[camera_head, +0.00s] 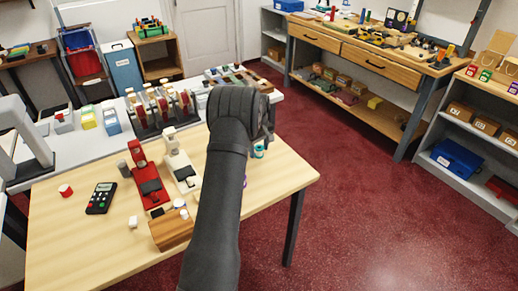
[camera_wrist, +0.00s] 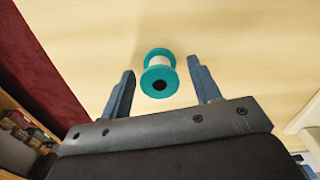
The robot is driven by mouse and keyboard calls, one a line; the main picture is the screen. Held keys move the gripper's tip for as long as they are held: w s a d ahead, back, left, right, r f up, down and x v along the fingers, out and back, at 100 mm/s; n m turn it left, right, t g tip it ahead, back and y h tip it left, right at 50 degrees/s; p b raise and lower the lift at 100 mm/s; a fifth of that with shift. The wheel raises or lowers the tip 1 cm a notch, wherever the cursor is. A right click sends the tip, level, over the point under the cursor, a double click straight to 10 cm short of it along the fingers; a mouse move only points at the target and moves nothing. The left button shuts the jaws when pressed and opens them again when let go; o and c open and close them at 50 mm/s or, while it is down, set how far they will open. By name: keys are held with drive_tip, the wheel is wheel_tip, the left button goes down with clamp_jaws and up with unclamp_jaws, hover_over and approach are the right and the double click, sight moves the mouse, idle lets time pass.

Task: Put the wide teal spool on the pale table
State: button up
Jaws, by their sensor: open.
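The teal spool (camera_wrist: 159,82) has a white middle and a dark hole in its end. It stands on the pale wooden table (camera_head: 268,190). In the head view only a small teal part of the spool (camera_head: 259,154) shows, beside my dark arm. My gripper (camera_wrist: 160,66) is open, with its two blue-grey fingers on either side of the spool. There is a gap between each finger and the spool.
A grey counter (camera_head: 30,152) with more goods adjoins behind.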

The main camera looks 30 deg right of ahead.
sight(259, 147)
wheel_tip(259, 147, up, 12)
drive_tip(key=shift+r, duration=0.15)
idle(0.3)
wheel_tip(259, 147, down, 12)
drive_tip(key=shift+f, duration=0.15)
wheel_tip(259, 147, up, 3)
drive_tip(key=shift+f, duration=0.2)
drive_tip(key=shift+r, duration=0.8)
